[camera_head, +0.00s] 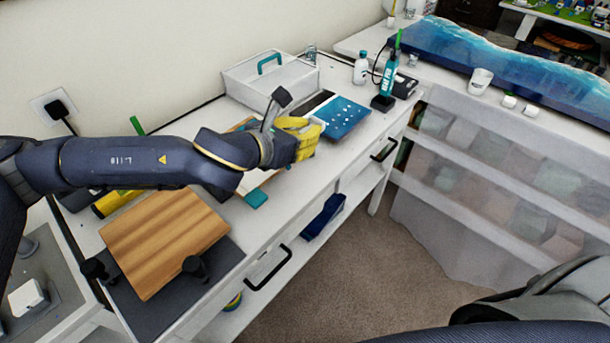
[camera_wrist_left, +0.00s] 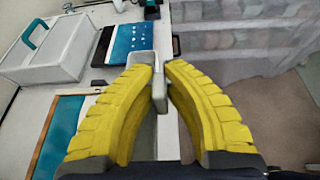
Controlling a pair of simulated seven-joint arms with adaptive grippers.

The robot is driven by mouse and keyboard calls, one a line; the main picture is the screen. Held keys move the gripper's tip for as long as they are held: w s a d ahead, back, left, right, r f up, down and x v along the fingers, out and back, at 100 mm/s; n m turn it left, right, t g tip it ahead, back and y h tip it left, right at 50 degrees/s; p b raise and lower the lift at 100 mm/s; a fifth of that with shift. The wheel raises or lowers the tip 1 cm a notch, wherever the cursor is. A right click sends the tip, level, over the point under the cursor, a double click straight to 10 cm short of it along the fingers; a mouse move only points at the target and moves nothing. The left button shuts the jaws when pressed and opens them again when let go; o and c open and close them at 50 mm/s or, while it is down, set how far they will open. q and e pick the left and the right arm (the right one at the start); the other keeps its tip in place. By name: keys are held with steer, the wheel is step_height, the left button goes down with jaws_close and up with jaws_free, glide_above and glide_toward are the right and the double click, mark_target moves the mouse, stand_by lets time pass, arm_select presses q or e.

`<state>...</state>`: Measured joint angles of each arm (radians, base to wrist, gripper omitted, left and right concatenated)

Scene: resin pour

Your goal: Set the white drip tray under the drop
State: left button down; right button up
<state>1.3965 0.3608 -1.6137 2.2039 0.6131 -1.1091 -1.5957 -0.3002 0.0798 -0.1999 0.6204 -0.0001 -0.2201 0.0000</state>
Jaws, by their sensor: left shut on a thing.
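My left gripper (camera_head: 305,138) has yellow fingers and is over the white bench, beside the blue panel. In the left wrist view, the left gripper (camera_wrist_left: 160,88) is shut on a thin white-grey piece, which looks like the edge of the white drip tray (camera_wrist_left: 140,59). In the head view the fingers and hand mostly hide the tray. The blue and white resin slab (camera_head: 480,55) lies on the far white table at the upper right, well away from the gripper. I cannot make out a drop. My right gripper is out of view.
A white caddy with a teal handle (camera_head: 265,82) stands behind the gripper. A white cup (camera_head: 479,81) is by the slab.

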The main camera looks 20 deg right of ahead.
arm_select(q)
step_height(320, 180, down, 14)
steer(key=shift+r, duration=0.2)
stand_by(0.4)
steer(key=shift+f, duration=0.65)
steer(key=c, duration=1.5)
jaws_free()
steer(key=shift+r, duration=0.45)
steer(key=v, duration=1.2)
steer(key=shift+r, duration=0.2)
